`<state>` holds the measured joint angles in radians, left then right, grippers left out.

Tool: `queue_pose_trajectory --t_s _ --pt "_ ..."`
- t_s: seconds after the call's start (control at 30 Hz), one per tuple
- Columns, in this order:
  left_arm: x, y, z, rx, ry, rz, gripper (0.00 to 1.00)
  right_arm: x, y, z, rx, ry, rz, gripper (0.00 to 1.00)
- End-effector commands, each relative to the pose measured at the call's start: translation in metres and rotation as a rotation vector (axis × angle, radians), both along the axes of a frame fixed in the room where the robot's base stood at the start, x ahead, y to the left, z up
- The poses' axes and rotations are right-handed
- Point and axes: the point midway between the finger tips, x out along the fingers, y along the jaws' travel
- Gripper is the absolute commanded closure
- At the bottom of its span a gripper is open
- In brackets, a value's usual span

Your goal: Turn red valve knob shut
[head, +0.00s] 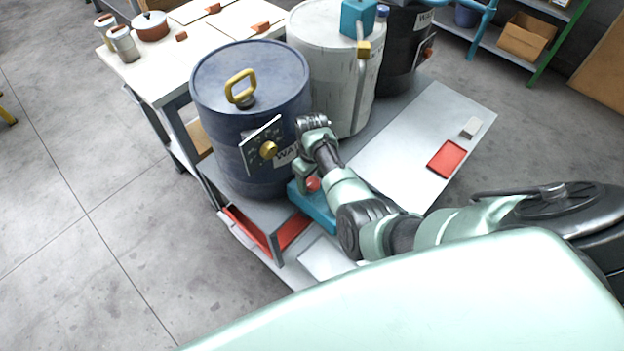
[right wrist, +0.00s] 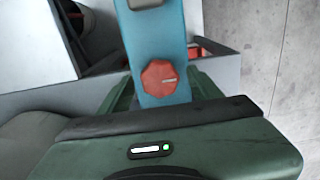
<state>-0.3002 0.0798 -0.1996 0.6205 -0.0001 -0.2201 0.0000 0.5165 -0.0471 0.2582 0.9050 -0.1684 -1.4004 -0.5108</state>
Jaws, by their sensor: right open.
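The red valve knob (head: 313,184) sits on a teal fixture (head: 318,208) low in front of the blue drum. In the right wrist view the knob (right wrist: 160,83) is a faceted red dial with a pale mark, facing the camera on the upright teal part (right wrist: 158,40). My right gripper (head: 303,172) is open, pointing down close beside the knob. Green finger parts show on both sides of the teal part in the wrist view; whether they touch the knob I cannot tell. My left gripper is not in view.
A blue drum (head: 250,80) with a yellow handle and a gauge panel (head: 262,145) stands just behind my right gripper. A white drum (head: 325,60) stands to its right. A red tray (head: 446,159) lies on the grey platform (head: 400,150), which is mostly clear.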

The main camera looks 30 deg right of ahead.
Motion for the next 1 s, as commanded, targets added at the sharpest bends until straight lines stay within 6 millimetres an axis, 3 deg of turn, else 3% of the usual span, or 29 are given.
queue_pose_trajectory --t_s 0.17,0.3,0.4,0.77,1.0 --pt "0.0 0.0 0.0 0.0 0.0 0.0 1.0 0.0 0.0 0.0 0.0 0.0 -0.001 0.38" --pt "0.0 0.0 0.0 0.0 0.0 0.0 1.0 0.0 0.0 0.0 0.0 0.0 -0.001 0.77" --pt "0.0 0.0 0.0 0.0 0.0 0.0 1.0 0.0 0.0 0.0 0.0 0.0 -0.001 0.98" --pt "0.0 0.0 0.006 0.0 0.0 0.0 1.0 -0.001 0.0 0.002 0.0 0.003 -0.068 0.98" --pt "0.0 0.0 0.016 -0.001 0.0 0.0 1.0 0.0 0.0 0.003 0.0 0.003 -0.235 0.98"
